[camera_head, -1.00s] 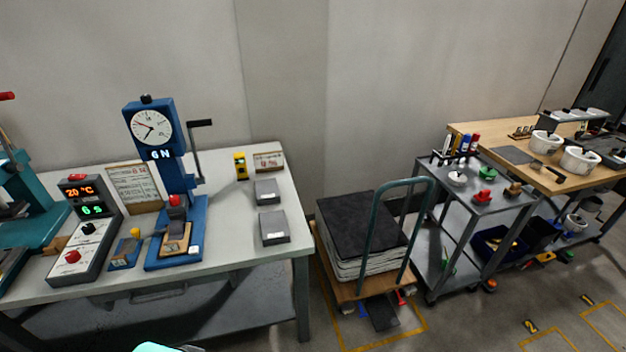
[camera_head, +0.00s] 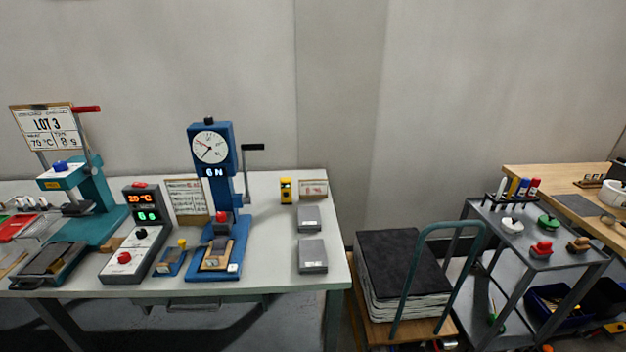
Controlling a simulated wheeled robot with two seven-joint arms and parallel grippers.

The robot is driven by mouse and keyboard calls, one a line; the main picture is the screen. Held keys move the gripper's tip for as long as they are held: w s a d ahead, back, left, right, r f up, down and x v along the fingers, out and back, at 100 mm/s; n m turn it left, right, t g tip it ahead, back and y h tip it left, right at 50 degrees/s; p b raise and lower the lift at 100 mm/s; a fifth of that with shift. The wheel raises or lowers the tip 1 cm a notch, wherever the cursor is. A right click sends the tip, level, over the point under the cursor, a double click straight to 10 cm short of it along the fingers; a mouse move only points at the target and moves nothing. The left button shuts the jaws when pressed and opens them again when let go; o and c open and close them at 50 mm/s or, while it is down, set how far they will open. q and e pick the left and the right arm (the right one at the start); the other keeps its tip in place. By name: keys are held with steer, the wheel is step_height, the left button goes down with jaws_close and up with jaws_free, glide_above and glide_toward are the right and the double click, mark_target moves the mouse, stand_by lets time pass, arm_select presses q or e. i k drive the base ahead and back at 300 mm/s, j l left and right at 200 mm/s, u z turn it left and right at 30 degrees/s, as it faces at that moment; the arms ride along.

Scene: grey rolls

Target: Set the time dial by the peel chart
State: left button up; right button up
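The control box (camera_head: 137,231) stands on the white table at left. It has an orange readout of 20 °C and a green readout that looks like 6 s. Below them are a black knob (camera_head: 141,233) and a red knob (camera_head: 124,258); I cannot tell by label which one is the time dial. A small chart board (camera_head: 187,197), likely the peel chart, stands behind, partly hidden by the blue gauge stand; its text is too small to read. The blue stand (camera_head: 213,200) carries a round gauge and a readout like 6 N. Neither of my grippers is in view.
Grey blocks (camera_head: 312,256) lie at the table's right. A cart with a black-topped stack (camera_head: 400,264) and a grey trolley (camera_head: 510,230) stand farther right.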

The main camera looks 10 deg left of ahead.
mark_target(141, 233)
steer(key=j+u, duration=0.15)
steer(key=u, duration=1.35)
steer(key=k+j, duration=0.05)
